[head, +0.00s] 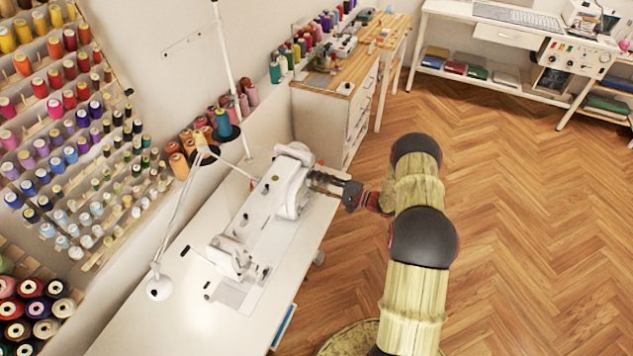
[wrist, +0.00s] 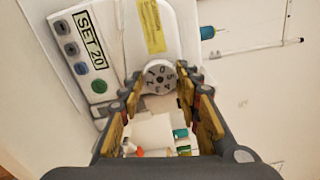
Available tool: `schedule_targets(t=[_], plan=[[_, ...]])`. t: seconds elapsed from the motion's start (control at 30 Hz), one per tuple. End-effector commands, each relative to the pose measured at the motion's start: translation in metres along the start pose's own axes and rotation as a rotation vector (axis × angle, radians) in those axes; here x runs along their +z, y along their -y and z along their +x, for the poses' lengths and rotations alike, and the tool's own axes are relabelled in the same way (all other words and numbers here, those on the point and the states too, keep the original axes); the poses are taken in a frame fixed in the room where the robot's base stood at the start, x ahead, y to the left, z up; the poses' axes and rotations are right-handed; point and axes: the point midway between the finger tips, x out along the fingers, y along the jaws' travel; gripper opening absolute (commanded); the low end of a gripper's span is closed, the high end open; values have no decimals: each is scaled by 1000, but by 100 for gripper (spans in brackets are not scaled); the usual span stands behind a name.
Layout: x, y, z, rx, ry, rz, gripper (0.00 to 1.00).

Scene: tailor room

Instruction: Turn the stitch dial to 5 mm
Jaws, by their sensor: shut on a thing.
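The white sewing machine (head: 262,215) stands on a white table (head: 150,318). The stitch dial (wrist: 160,77) is a round white knob with dark digits around its face, on the machine's end in the wrist view. The digits are small and I cannot tell which one is set. A label (wrist: 90,40) beside it reads "SET 20", perhaps with a point. My gripper (wrist: 160,80) is shut on the dial, one finger on each side. In the head view my gripper (head: 322,182) reaches the machine's right end, and the dial is hidden there.
A panel with grey buttons and a green button (wrist: 99,86) lies left of the dial. A yellow label (wrist: 152,26) sits above it. A white lamp (head: 159,288) and thread spools stand near the table. The wooden floor (head: 510,200) to the right is clear.

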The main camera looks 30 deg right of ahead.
Motion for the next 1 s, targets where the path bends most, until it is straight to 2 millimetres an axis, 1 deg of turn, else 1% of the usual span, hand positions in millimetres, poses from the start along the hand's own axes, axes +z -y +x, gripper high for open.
schedule_targets(t=[0.3, 0.77, 0.8, 0.9, 1.0], plan=[[-1, 0, -1, 1, -4, 90, 8], [-1, 0, -1, 1, -4, 101, 8], [-1, -1, -1, 1, -4, 101, 35], [-1, -1, 0, 1, -3, 100, 41], [-1, 0, 0, 1, -2, 100, 41]])
